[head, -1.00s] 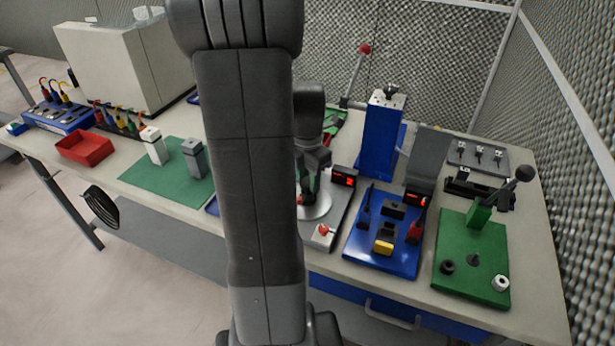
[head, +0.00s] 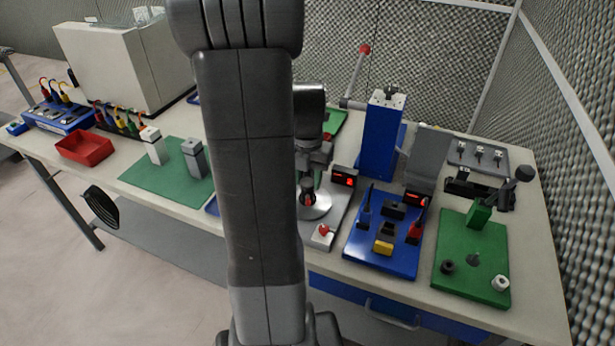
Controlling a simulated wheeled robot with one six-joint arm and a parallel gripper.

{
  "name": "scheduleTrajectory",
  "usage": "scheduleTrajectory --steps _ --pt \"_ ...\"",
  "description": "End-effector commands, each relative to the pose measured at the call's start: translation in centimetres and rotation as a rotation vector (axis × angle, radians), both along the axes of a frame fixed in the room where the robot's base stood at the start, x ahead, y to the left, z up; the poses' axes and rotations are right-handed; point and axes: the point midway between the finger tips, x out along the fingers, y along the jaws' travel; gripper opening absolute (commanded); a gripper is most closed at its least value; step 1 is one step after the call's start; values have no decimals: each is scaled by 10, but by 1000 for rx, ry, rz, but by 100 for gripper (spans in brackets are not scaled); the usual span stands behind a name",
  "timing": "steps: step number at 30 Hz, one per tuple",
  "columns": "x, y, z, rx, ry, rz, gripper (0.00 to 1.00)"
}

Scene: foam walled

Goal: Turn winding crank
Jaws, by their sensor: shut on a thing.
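The winding crank looks to be the pale round disc (head: 322,208) on a light grey base with a red display (head: 344,181) at its back right. My gripper (head: 308,192) reaches down over this disc, its fingers shut around a small red knob (head: 308,201) that barely shows between them. My own arm hides the left side of the disc and base. A second red knob (head: 324,230) sits at the front of the base, apart from my gripper.
Right of the crank are a blue board (head: 380,262) with plugs and a green board (head: 462,275) with a black-knobbed lever. A blue column (head: 381,140) stands behind. A red tray (head: 85,148) and green mat (head: 165,180) lie left.

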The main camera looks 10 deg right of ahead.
Motion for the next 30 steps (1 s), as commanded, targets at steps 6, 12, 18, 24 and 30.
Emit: scheduleTrajectory --steps 6,12,18,24,30 --pt "1 0 1 -1 -3 61 13" --pt "1 0 1 -1 -3 90 13" --pt "1 0 1 -1 -3 100 13" --pt "1 0 1 -1 -3 100 13" --pt "1 0 1 -1 -3 100 52"
